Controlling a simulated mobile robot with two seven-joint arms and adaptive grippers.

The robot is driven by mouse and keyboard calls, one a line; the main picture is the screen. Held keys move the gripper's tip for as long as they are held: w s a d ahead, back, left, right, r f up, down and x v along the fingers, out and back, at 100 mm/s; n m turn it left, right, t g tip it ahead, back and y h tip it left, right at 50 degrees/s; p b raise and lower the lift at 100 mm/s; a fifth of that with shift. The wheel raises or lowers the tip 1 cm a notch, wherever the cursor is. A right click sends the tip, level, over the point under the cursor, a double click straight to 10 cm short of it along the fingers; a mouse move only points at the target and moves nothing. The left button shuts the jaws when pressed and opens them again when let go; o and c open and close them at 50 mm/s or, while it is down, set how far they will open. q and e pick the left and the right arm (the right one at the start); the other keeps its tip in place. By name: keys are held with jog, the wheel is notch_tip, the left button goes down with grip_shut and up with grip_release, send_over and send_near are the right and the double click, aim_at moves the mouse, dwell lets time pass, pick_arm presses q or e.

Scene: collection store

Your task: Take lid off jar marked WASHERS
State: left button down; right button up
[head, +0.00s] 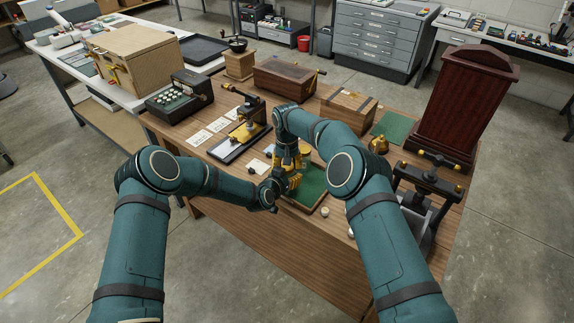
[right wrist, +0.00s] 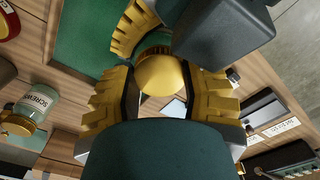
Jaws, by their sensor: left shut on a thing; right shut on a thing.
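A round gold lid (right wrist: 163,73) sits between the yellow fingers of my right gripper (right wrist: 160,98), which is shut on it. The jar under it is mostly hidden, and I cannot read a WASHERS label. Yellow fingers of my left gripper (right wrist: 136,30) show just beyond the lid, close to the jar's place. In the head view my right gripper (head: 291,160) points down above the green tray (head: 312,188), and my left gripper (head: 291,182) reaches in from the left, just below it. Whether lid and jar are apart cannot be seen.
A glass jar marked SCREWS (right wrist: 40,104) with a gold lid is nearby in the wrist view. A wooden box (head: 348,105) is behind.

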jog(key=o, duration=1.2)
jog(key=shift+o, duration=0.4)
jog(key=shift+r, duration=2.25)
jog(key=m, duration=0.2)
jog(key=r+m, duration=0.1)
jog(key=m, duration=0.2)
jog(key=r+m, duration=0.1)
jog(key=m, duration=0.4)
jog(key=r+m, duration=0.1)
jog(key=m, duration=0.2)
jog(key=shift+r, duration=0.2)
jog(key=shift+f+m, duration=0.3)
jog(key=shift+m, duration=0.1)
notch_tip(320, 180, down, 7)
jog(key=shift+f, duration=0.2)
